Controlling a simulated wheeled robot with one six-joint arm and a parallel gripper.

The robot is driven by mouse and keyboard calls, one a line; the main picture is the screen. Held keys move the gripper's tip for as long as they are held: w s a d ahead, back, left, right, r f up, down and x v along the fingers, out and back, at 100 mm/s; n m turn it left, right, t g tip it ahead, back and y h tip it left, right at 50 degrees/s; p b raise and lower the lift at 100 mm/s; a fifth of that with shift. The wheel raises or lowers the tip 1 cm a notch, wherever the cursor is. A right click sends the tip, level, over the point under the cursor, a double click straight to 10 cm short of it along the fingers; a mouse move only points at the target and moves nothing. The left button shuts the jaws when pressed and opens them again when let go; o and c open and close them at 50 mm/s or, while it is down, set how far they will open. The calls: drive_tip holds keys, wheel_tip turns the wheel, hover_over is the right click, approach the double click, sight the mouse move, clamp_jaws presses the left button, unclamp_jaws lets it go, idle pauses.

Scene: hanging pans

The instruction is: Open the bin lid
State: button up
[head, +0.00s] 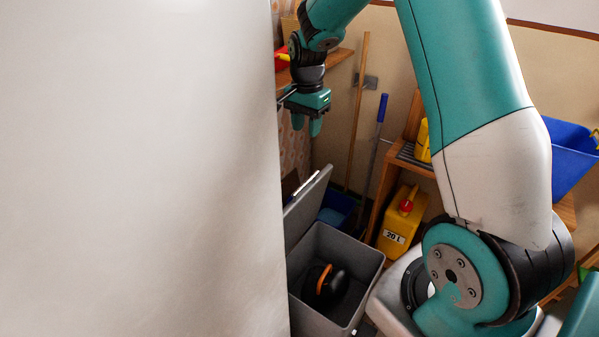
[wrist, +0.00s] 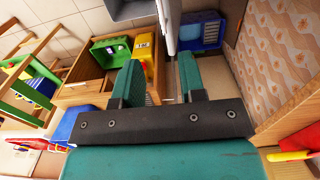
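The grey bin (head: 352,262) stands on the floor in the head view, open at the top, with a black object with an orange handle (head: 328,284) inside. Its grey lid (head: 306,208) is raised and tilted steeply up at the bin's far-left side. The left part of bin and lid is hidden by a large pale surface. My gripper (head: 307,126) hangs above the lid with fingers down, apart from it. In the wrist view my gripper (wrist: 160,78) has its two green fingers apart with nothing between them. Part of the bin (wrist: 128,9) shows at the top there.
The pale surface (head: 140,170) blocks the left half of the head view. A yellow canister (head: 399,229) stands right of the bin, by a wooden shelf (head: 388,182). A blue container (head: 338,208) and poles (head: 358,110) stand behind. A blue crate (head: 568,158) is at right.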

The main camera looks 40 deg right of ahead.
wheel_tip(320, 180, down, 17)
drive_tip(key=shift+s+r+p, duration=0.1)
drive_tip(key=shift+r+p, duration=0.05)
drive_tip(key=shift+p, duration=1.05)
drive_tip(key=shift+c, duration=0.2)
clamp_jaws()
